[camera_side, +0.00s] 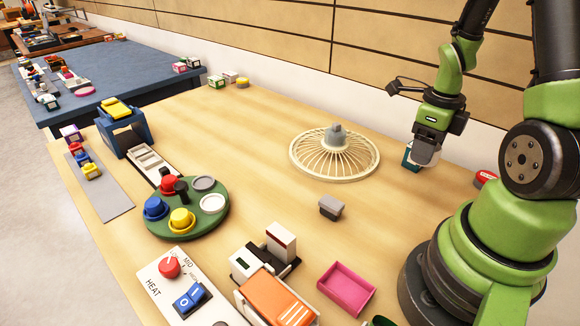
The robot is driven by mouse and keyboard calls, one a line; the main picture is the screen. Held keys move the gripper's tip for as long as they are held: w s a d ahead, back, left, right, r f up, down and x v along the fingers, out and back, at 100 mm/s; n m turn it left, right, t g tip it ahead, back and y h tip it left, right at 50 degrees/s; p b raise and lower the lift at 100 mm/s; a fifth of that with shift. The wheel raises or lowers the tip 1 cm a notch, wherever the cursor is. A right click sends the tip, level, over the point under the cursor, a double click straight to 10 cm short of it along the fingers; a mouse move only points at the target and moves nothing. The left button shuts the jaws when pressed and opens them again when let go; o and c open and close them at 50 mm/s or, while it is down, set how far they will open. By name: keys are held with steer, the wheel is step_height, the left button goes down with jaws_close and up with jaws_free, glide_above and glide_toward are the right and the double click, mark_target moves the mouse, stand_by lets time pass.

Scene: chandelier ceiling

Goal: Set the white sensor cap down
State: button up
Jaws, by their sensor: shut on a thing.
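My gripper (427,148) points down at the right, over the far right part of the wooden table. It is shut on a small white piece, which looks like the white sensor cap (424,155). The fingers hide part of the cap, and I cannot tell whether it touches the table. A teal block (408,158) shows just left of the cap, partly hidden by it.
A cream wire dome (310,165) with a grey hub stands left of my gripper. A green round tray (218,222) holds coloured knobs. A grey block (331,208) and a pink tray (346,288) lie nearer. A red piece (486,178) lies right. Table between dome and gripper is clear.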

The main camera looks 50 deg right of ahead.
step_height(320, 180, up, 5)
steer(key=shift+r, duration=0.1)
steer(key=w+d+n, duration=0.2)
steer(key=w, duration=0.9)
steer(key=n, duration=0.2)
glide_above(262, 173)
steer(key=f, duration=0.2)
step_height(262, 173, down, 14)
steer(key=shift+r, duration=0.25)
